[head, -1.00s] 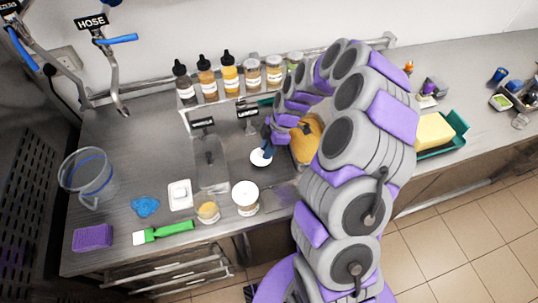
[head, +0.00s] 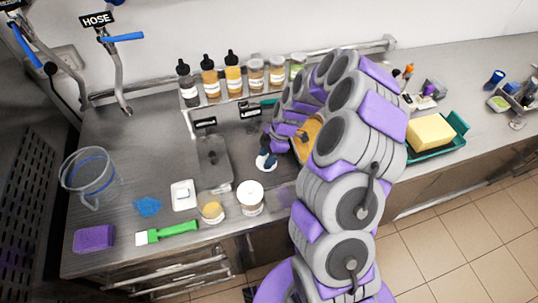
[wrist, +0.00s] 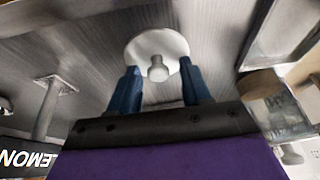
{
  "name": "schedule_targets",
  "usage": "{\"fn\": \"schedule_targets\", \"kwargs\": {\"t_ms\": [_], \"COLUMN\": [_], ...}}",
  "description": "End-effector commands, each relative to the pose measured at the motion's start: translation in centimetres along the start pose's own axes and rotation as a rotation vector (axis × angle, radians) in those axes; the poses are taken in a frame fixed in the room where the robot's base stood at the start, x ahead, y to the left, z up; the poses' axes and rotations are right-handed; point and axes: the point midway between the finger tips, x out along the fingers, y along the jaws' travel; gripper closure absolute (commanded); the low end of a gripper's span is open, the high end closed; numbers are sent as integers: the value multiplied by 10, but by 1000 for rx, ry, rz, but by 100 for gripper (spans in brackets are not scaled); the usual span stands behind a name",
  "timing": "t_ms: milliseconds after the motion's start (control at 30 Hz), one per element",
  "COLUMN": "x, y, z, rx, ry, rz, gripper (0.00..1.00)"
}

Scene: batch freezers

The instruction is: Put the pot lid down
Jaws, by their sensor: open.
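The pot lid (wrist: 142,46) is a round white disc with a pale knob, seen from above in the wrist view. In the head view the lid (head: 263,164) shows white at the counter, partly hidden by my gripper. My gripper (wrist: 160,68) has two dark blue fingers spread apart, with the knob between their tips and a gap on both sides. In the head view my gripper (head: 268,150) points down at the lid, and my arm hides the area to its right.
A white-lidded jar (head: 250,198) and a smaller jar (head: 211,210) stand left of my arm. A shelf of bottles (head: 232,80) runs behind, with a LEMON sign (wrist: 22,160) near the gripper. A yellow block in a green tray (head: 432,132) lies right.

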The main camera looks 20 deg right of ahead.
Motion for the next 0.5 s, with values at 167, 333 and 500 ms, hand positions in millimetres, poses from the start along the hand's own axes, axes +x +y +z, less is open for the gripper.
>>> {"fn": "schedule_targets", "kwargs": {"t_ms": [167,333,500], "x": [-3,-20,-54], "y": [0,1,1], "z": [4,4,1], "rx": [1,0,1], "ry": [4,4,1], "rz": [0,5,6], "gripper": [52,52,52]}}
